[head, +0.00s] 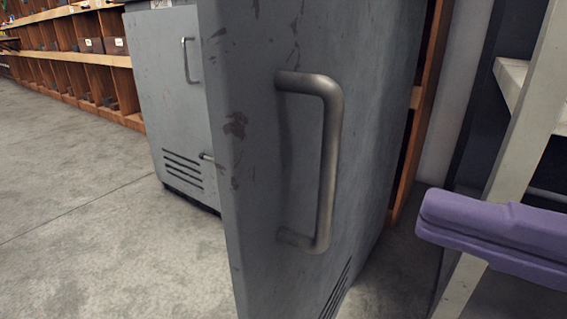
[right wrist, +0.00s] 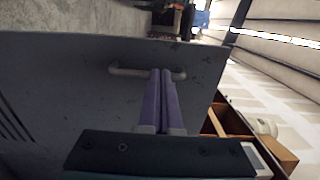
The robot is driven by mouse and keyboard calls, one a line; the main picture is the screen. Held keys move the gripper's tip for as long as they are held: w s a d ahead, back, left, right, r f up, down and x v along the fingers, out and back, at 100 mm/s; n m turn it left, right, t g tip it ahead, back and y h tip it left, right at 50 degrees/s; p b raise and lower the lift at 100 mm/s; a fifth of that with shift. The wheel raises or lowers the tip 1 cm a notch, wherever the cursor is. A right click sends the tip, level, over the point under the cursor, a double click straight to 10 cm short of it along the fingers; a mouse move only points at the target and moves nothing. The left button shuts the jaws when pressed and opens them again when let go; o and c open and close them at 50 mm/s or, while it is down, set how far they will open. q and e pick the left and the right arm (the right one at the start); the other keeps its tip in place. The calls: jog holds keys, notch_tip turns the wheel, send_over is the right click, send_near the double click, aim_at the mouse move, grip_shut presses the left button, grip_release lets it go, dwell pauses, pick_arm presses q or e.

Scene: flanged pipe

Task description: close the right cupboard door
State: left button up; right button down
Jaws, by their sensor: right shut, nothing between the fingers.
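The right cupboard door (head: 255,130) is a scuffed grey metal panel standing open, swung out towards me. It fills the middle of the head view and also the left of the right wrist view (right wrist: 60,85). Its bent metal bar handle (head: 328,165) faces right; in the right wrist view the handle (right wrist: 125,71) is partly hidden behind the fingers. My right gripper (head: 430,218), with purple fingers, is to the right of the handle in the head view. In the right wrist view its fingers (right wrist: 163,78) are together and empty, pointing at the door face. Contact is unclear. My left gripper is not in view.
Another grey cupboard front (head: 165,100) with a handle and vent slots stands behind the door. Wooden shelving (head: 95,70) runs along the back left. A pale rack post (head: 525,125) is at the right. Concrete floor (head: 80,200) at left is clear.

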aim_at(253, 162)
jog(key=x, duration=1)
jog(key=shift+a, duration=0.25)
jog(key=shift+r+p, duration=0.1)
jog(key=shift+p, duration=0.2)
